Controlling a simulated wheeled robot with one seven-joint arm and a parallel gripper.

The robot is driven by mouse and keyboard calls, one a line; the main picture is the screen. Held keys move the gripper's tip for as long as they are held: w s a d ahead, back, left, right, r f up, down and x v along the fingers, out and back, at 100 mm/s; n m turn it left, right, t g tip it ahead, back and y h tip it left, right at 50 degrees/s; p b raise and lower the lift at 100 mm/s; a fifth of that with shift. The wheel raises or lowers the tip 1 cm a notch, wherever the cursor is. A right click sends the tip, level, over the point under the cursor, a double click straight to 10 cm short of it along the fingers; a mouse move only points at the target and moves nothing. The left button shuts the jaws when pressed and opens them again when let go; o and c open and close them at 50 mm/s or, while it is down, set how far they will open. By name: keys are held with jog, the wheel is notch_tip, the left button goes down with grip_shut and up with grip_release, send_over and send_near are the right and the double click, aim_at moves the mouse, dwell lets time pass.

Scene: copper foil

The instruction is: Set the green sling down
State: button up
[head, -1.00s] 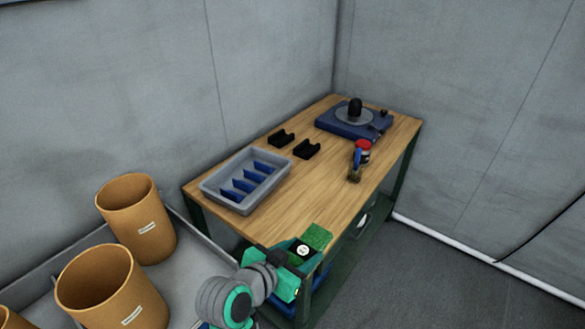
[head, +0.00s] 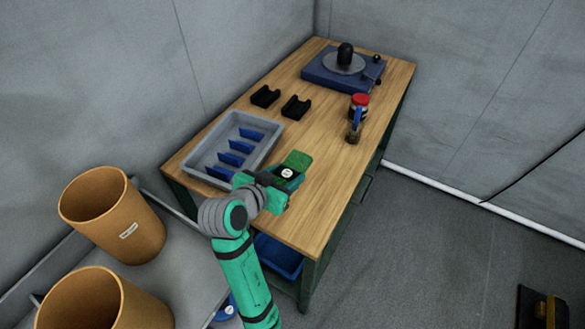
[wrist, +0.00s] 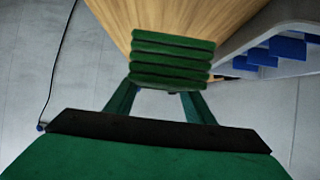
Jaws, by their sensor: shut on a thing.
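The green sling (head: 297,161) is a folded, ribbed green bundle. It also shows in the wrist view (wrist: 173,58) as a stack of green folds at the fingertips. My gripper (head: 287,174) is shut on the sling, over the near part of the wooden workbench (head: 318,190). In the wrist view my two green fingers (wrist: 157,96) reach up to the sling from both sides. I cannot tell whether the sling touches the bench top.
A grey tray with blue dividers (head: 271,150) sits just left of my gripper. Two black holders (head: 296,107), a red-lidded jar (head: 360,100) and a blue turntable (head: 318,76) stand farther back. Orange bins (head: 88,200) are at left. Bare wood lies right of my gripper.

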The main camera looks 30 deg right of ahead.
aim_at(289, 167)
jog(key=w+d, duration=0.1)
jog(key=w+f, duration=0.1)
jog(key=w+d, duration=0.1)
jog(key=shift+d+f, duration=0.25)
jog(key=shift+d, duration=0.05)
jog(key=d+f, duration=0.1)
jog(key=w+d+f, duration=0.1)
jog(key=f, duration=0.1)
jog(key=w+d+f, duration=0.1)
jog(key=shift+w+f, duration=0.15)
jog(key=shift+f, duration=0.25)
jog(key=shift+w+d+f, duration=0.1)
jog(key=shift+w+f, duration=0.2)
jog(key=shift+f, duration=0.2)
jog(key=shift+d+f, duration=0.15)
jog(key=shift+f, duration=1.45)
jog(key=shift+w+f, duration=0.1)
jog(key=shift+f, duration=0.05)
jog(key=o, duration=1.5)
